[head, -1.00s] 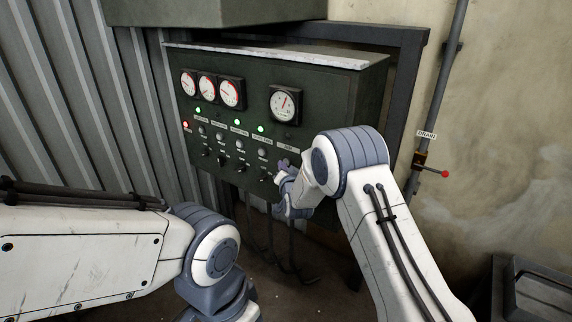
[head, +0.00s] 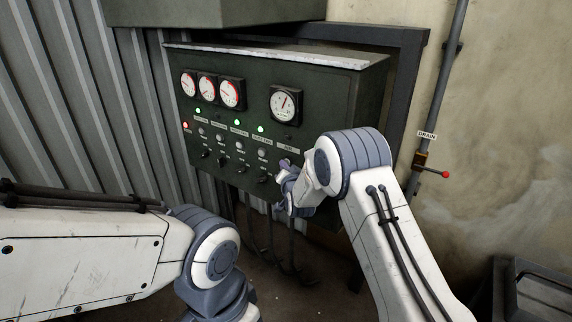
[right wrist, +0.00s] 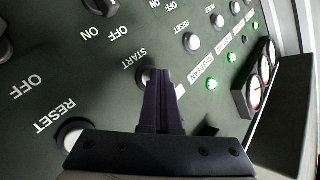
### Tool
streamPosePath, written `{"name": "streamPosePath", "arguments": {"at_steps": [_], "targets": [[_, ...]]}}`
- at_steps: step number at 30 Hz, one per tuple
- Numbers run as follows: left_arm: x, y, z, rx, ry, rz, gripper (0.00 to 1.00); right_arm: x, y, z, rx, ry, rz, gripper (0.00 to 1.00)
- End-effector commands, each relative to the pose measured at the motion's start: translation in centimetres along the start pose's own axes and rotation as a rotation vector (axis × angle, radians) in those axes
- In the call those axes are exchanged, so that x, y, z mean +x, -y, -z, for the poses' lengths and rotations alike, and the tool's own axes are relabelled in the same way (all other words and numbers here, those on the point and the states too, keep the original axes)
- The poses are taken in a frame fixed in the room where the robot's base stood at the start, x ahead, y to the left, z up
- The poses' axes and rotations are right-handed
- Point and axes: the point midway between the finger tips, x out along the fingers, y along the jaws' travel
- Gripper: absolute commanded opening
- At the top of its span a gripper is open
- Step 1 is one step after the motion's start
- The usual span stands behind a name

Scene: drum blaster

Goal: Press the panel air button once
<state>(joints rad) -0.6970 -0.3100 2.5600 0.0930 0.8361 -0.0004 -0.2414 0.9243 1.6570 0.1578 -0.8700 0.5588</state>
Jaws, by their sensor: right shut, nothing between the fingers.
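The dark green control panel (head: 300,60) stands on the back wall, with gauges, lamps, buttons and knobs on its front. My right gripper (head: 284,166) is at the panel's lower right, below the big single gauge. In the right wrist view its fingers (right wrist: 160,74) are shut and empty. My left gripper is out of view.
A white RESET button (right wrist: 73,130) and several OFF/ON knobs, one dark knob (right wrist: 101,5) among them, sit near the fingers. A red-tipped drain valve (head: 445,174) is on the right wall pipe. A dark bin (head: 530,285) stands at lower right.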

Motion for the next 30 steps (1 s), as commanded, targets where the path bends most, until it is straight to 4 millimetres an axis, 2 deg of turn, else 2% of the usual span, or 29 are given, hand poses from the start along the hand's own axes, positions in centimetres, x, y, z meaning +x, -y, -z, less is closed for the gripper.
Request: {"name": "streamPosePath", "arguments": {"at_steps": [11, 21, 30], "targets": [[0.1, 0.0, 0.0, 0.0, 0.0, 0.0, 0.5, 0.0, 0.0, 0.1, 0.001, -0.002, 0.0, 0.0], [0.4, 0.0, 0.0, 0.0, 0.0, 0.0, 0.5, -1.1, 0.8, -0.7, 0.001, -0.002, 0.001, 0.0], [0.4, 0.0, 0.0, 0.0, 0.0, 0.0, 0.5, -1.2, 0.9, -0.8, 0.001, -0.001, 0.0, 0.0]]}}
